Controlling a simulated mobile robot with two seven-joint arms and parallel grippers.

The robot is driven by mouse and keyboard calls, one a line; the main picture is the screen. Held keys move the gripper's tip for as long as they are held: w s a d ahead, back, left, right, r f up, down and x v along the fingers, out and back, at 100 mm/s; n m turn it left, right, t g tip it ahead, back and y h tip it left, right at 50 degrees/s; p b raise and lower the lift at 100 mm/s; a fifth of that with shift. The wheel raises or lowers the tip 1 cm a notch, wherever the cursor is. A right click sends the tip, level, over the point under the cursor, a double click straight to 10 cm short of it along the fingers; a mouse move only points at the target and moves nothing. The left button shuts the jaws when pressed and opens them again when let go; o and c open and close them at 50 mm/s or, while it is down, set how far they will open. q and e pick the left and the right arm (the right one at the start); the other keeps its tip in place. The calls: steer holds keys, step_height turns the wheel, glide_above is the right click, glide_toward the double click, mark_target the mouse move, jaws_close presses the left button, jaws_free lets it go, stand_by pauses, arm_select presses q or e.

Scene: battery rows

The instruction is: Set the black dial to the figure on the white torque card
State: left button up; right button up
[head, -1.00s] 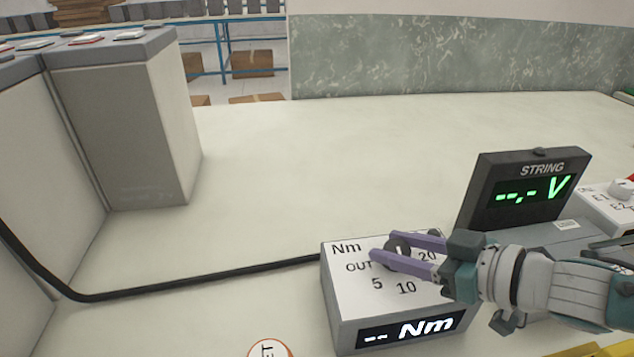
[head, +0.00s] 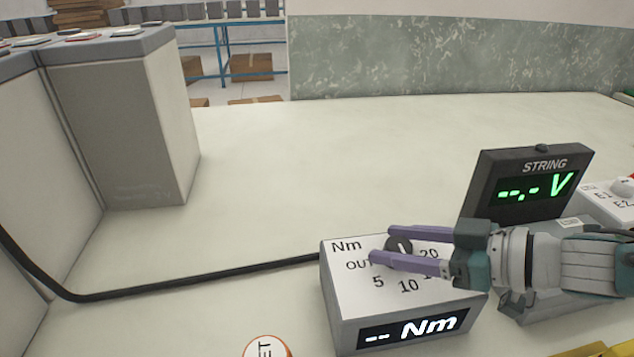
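The black dial (head: 400,246) sits on top of a white and grey box (head: 345,285) marked Nm. OUT, 5, 10 and 20 are readable around it; another mark is hidden by my fingers. A small light mark shows on the dial, but its setting is unclear. The box's display (head: 412,329) reads "-- Nm". My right gripper (head: 381,243) comes from the right. Its purple fingers lie on both sides of the dial and appear closed on it, partly covering it. I cannot identify the white torque card in view. My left gripper is not in view.
A dark STRING display (head: 528,187) reading "--.- V" stands behind the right arm. A white switch box (head: 612,203) is at the right edge. A black cable (head: 200,281) runs left from the Nm box. A round orange-rimmed piece (head: 266,348) lies in front. The table (head: 300,170) behind is clear.

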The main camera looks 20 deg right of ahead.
steer(key=shift+o, duration=1.1)
steer(key=shift+s, duration=0.1)
steer(key=p+v, duration=0.2)
steer(key=v, duration=0.7)
steer(key=shift+s+d+r, duration=0.2)
steer(key=shift+s+d, duration=0.05)
steer(key=shift+a, duration=0.1)
